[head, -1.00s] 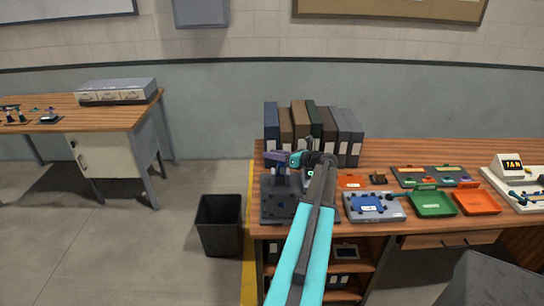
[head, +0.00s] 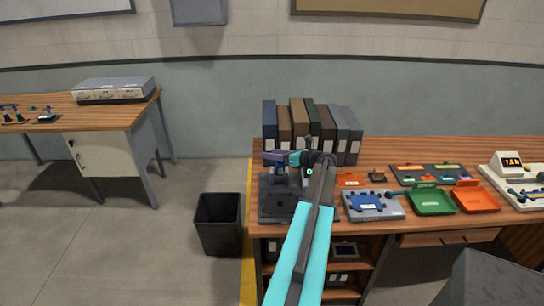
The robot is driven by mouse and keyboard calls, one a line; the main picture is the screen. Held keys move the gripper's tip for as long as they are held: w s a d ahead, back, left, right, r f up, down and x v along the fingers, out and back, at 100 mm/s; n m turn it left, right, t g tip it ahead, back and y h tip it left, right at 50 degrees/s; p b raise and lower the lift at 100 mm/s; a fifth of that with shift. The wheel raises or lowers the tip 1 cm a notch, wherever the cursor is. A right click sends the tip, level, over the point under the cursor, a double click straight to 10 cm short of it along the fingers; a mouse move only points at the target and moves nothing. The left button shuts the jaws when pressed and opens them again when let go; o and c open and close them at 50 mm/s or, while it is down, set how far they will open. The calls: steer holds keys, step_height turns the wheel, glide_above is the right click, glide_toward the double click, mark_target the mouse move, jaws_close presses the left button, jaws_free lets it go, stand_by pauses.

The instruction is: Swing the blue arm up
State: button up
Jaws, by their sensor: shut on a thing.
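A dark grey device (head: 285,209) with a flat base stands at the left end of the wooden workbench. A small dark blue arm (head: 280,171) rises from its middle. My gripper (head: 271,157) reaches in from the right, above the base, and is shut on the top of the blue arm. The grip itself is tiny and partly hidden by my wrist, so the exact contact and the arm's angle are hard to tell. My own arm hides the right part of the device.
Several upright binders (head: 300,125) stand close behind the device. To the right are a grey plate with a blue part (head: 368,203), a green tray (head: 433,202) and an orange tray (head: 475,198). A black bin (head: 219,224) stands on the floor left of the workbench (head: 400,156).

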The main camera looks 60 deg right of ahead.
steer(key=shift+d+f, duration=0.1)
steer(key=shift+s+d+r+p, duration=0.15)
steer(key=shift+s+r+p, duration=0.15)
steer(key=shift+s, duration=0.15)
steer(key=s+d+r+p, duration=0.1)
steer(key=s+r+p, duration=0.4)
steer(key=s, duration=0.8)
steer(key=shift+d+r+p, duration=0.2)
steer(key=shift+r+p, duration=0.2)
steer(key=shift+r, duration=0.45)
stand_by(1.2)
stand_by(0.4)
steer(key=shift+s, duration=0.1)
stand_by(0.3)
